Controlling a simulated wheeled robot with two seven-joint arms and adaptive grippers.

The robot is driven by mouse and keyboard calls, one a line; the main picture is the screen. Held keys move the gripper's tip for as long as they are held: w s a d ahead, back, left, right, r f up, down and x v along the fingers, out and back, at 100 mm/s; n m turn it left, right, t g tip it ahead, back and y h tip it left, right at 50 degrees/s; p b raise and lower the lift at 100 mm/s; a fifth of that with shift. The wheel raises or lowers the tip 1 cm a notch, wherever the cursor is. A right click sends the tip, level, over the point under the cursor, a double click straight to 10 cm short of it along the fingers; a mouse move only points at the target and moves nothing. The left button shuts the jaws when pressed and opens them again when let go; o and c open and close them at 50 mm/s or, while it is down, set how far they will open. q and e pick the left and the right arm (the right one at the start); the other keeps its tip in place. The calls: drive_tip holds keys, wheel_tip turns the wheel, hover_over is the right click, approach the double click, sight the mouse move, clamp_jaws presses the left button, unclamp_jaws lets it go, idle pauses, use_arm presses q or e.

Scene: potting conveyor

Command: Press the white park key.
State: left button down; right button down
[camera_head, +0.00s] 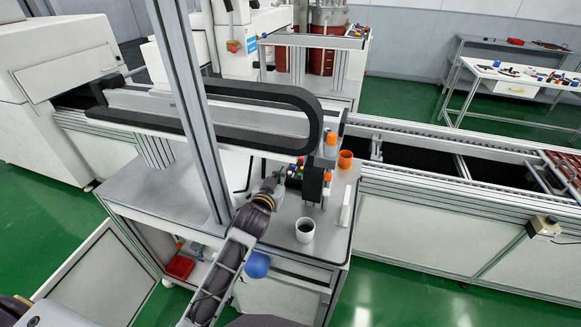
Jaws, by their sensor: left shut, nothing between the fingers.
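A small dark key panel (313,184) with several coloured keys stands on the metal worktop, right of the middle of the head view. Green, red and yellow spots show on it, but I cannot make out the white park key at this size. My left gripper (278,178) is shut and empty, with its tip close to the left side of the panel. I cannot tell whether it touches a key. My right gripper is not in view.
An orange cup (345,159) stands behind. A metal post (190,110) rises left of my gripper. The left worktop (160,190) is mostly clear.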

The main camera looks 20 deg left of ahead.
use_arm(q)
drive_tip(key=p, duration=0.1)
hover_over(290, 173)
drive_tip(key=s, duration=0.2)
wheel_tip(290, 173, down, 4)
drive_tip(key=shift+w+f, duration=0.1)
drive_tip(key=shift+f, duration=0.7)
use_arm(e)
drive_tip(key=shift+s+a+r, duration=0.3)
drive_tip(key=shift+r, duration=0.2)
